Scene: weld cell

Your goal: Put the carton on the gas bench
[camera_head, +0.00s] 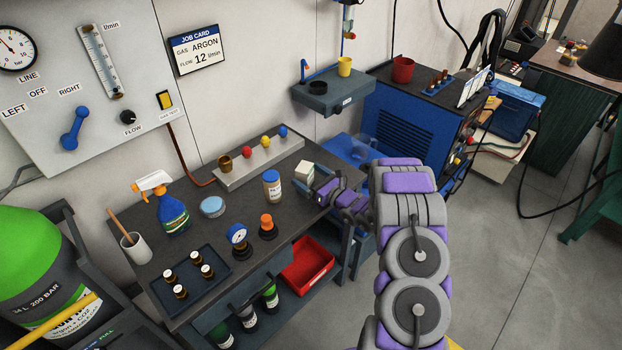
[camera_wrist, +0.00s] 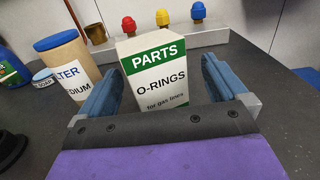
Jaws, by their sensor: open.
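The carton is a white box with a green band reading PARTS and O-RINGS; it stands upright in the wrist view (camera_wrist: 156,80). In the head view the carton (camera_head: 304,172) is at the right end of the dark gas bench (camera_head: 215,254). My gripper (camera_wrist: 160,95) is open, with one blue finger on each side of the carton. The carton's lower part is hidden by my gripper's body in the wrist view. My gripper (camera_head: 311,182) reaches in from the right in the head view. I cannot tell whether either finger touches the carton.
A tub with a blue lid (camera_head: 272,186) stands left of the carton. Behind is a grey block (camera_head: 230,178) with coloured knobs.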

